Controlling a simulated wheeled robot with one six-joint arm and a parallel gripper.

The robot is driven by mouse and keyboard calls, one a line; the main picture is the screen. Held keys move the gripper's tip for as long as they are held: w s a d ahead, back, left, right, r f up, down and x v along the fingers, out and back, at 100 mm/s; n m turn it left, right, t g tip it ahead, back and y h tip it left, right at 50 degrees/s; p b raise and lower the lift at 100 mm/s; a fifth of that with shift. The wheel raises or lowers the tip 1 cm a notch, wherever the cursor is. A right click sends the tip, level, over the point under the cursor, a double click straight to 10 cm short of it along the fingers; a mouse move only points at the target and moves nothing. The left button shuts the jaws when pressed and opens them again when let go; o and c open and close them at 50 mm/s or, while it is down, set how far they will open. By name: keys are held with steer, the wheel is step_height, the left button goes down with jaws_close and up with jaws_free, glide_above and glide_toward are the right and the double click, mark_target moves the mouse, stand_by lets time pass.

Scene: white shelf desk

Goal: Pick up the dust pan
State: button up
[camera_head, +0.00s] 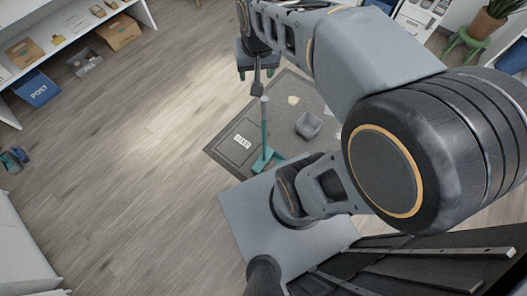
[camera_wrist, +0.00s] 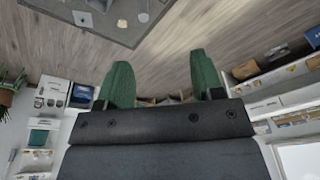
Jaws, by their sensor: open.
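My gripper (camera_head: 256,75) is at the top centre of the head view, beyond the mat's far corner. Its two green fingers stand apart in the wrist view (camera_wrist: 160,68), with nothing between them. The gripper is open and clear of the grey object. A teal tool (camera_head: 265,155) with a long upright handle stands on the mat, left of the grey object.
A pale scrap (camera_head: 293,100) and a white label (camera_head: 242,141) are on the mat. A white shelf (camera_head: 68,40) with boxes is at the upper left, with a blue POST box (camera_head: 37,90) beside it. A plant (camera_head: 488,22) stands upper right.

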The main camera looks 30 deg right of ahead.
mark_target(264, 96)
steer(key=w+d+f+m+b, duration=0.2)
steer(key=w+f+b, duration=0.1)
steer(key=f, duration=0.4)
steer(key=w+d+f+m+g+b, duration=0.1)
steer(key=w+d+f+m+b, duration=0.1)
steer(key=f+b, duration=0.3)
steer(key=w+d+f+m+g+b, duration=0.1)
steer(key=w+d+f+m+b, duration=0.1)
steer(key=f, duration=0.9)
steer(key=shift+w+d+b, duration=0.45)
steer(key=shift+w+b, duration=0.05)
steer(key=shift+w, duration=0.2)
steer(key=shift+w+d+b, duration=0.4)
steer(key=shift+w+b, duration=0.1)
steer(key=shift+w, duration=0.2)
steer(key=shift+w+a+f+b, duration=0.1)
steer(key=shift+f+b, duration=0.45)
steer(key=shift+f, duration=1)
steer(key=shift+w+f+b, duration=0.1)
steer(key=shift+f+b, duration=0.4)
steer(key=shift+f, duration=1.05)
steer(key=shift+c, duration=0.4)
steer(key=shift+r, duration=0.1)
steer(key=c, duration=1)
steer(key=shift+r, duration=0.2)
